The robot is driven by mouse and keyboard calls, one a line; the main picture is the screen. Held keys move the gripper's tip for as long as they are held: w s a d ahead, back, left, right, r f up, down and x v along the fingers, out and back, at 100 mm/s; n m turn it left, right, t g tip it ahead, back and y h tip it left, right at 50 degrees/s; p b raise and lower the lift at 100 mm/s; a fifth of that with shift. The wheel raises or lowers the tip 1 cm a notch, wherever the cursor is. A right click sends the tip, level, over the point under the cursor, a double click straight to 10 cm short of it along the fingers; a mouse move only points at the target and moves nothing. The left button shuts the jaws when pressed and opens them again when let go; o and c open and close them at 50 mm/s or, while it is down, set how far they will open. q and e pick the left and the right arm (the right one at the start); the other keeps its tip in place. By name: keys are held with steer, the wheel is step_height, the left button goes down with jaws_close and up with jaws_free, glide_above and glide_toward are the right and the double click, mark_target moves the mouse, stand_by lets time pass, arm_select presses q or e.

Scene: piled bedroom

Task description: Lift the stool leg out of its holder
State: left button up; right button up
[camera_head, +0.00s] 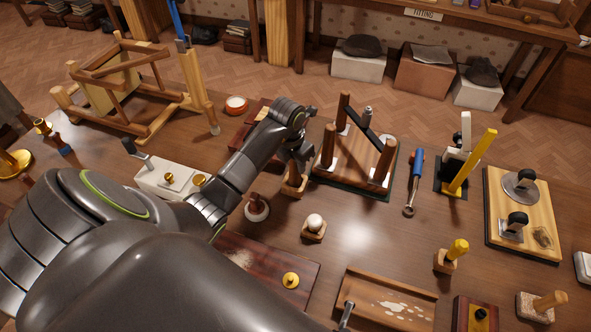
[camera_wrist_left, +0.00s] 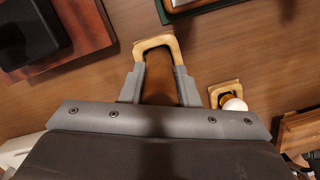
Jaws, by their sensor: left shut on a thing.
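My left gripper (camera_head: 297,157) is over a small pale wooden holder (camera_head: 293,187) near the middle of the table. It is shut on the brown stool leg, mostly hidden behind the gripper in the head view. In the left wrist view the leg (camera_wrist_left: 160,82) shows between the two grey fingers of the gripper (camera_wrist_left: 160,90), with the holder's pale rim (camera_wrist_left: 155,42) just beyond. The leg's lower end is hidden, so I cannot tell how deep it sits. My right gripper is not in view.
An upturned stool (camera_head: 352,160) with brown legs stands right of the gripper. A white ball on a block (camera_head: 314,224) is in front, and a dark knob (camera_head: 257,207) is at left.

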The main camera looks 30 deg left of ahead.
arm_select(q)
jaws_close()
steer(key=shift+r, duration=0.4)
steer(key=shift+r+p, duration=0.4)
steer(key=shift+p, duration=0.1)
steer(key=shift+r+p, duration=1.25)
steer(key=shift+r, duration=0.4)
steer(key=shift+r+p, duration=2.55)
steer(key=shift+r, duration=1.15)
